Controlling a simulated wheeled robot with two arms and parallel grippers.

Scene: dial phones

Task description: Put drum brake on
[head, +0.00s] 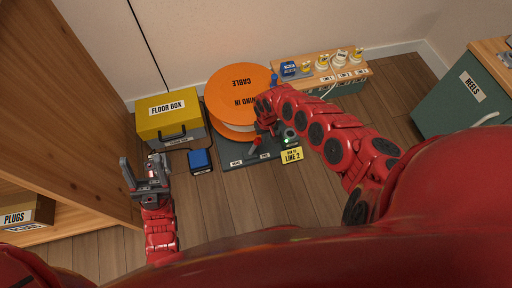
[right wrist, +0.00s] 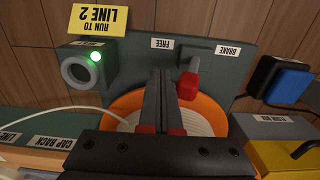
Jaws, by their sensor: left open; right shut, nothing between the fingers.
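The orange cable drum (head: 238,92) stands on a dark grey base (head: 232,152); its rim also shows in the right wrist view (right wrist: 213,112). A red brake lever (right wrist: 188,86) stands at the base edge between the FREE label (right wrist: 162,43) and the BRAKE label (right wrist: 228,50). I cannot tell which setting it is in. The lever also shows in the head view (head: 256,142). My right gripper (right wrist: 160,125) is shut and empty, close beside the lever; I cannot tell if they touch. My left gripper (head: 143,178) is open and empty, left of the base.
A grey box with a green light (right wrist: 96,57) and a yellow LINE 2 sign (head: 292,155) are at the base's right. A yellow floor box (head: 170,115) and a blue block (head: 200,160) stand to the left. A wooden rack (head: 330,68) of caps is behind. Front floor is clear.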

